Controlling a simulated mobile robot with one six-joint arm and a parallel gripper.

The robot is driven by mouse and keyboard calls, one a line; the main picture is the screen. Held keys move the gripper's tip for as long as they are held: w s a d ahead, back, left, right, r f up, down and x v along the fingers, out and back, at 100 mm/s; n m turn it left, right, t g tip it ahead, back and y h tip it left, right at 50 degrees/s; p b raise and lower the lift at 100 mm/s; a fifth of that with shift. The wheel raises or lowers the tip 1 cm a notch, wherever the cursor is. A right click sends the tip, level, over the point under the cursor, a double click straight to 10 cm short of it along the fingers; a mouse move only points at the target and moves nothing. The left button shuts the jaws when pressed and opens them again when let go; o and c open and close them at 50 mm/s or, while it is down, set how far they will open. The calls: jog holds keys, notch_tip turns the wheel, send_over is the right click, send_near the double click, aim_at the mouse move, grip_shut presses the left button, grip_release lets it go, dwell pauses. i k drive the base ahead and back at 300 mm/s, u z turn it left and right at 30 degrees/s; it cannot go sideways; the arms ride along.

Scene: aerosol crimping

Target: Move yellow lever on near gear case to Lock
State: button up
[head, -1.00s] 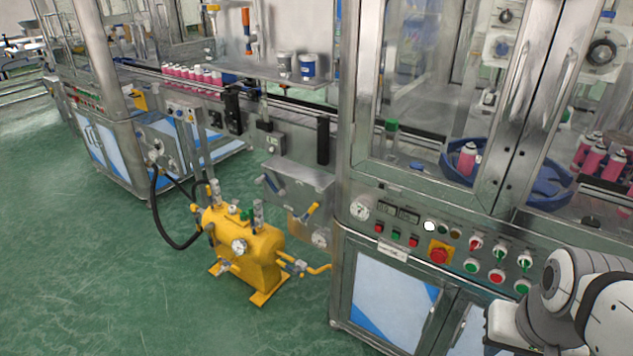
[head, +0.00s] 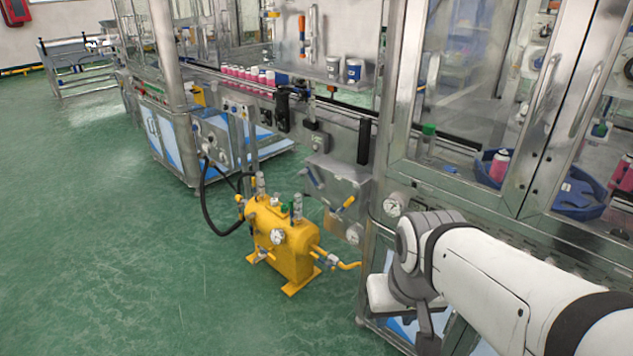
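A grey metal gear case (head: 346,184) is mounted on the machine line, just left of the glazed cabinet. A short yellow lever (head: 349,202) sits on its front, tilted with its upper end to the right. A blue-handled lever (head: 315,179) is on the left part of the same case. Any Lock marking is too small to read. My white and grey arm reaches in from the lower right, in front of the cabinet, to the right of and apart from the lever.
A yellow tank (head: 293,250) with gauges and a black hose (head: 208,215) stands on the floor below the case. The glazed cabinet's steel post (head: 392,110) rises right of the case. Green floor (head: 130,260) is clear at left.

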aim_at(342, 211)
jog(key=u, duration=0.05)
jog(key=k, duration=0.5)
jog(key=z, duration=0.55)
jog(key=i, duration=1.3)
jog(key=z, duration=0.35)
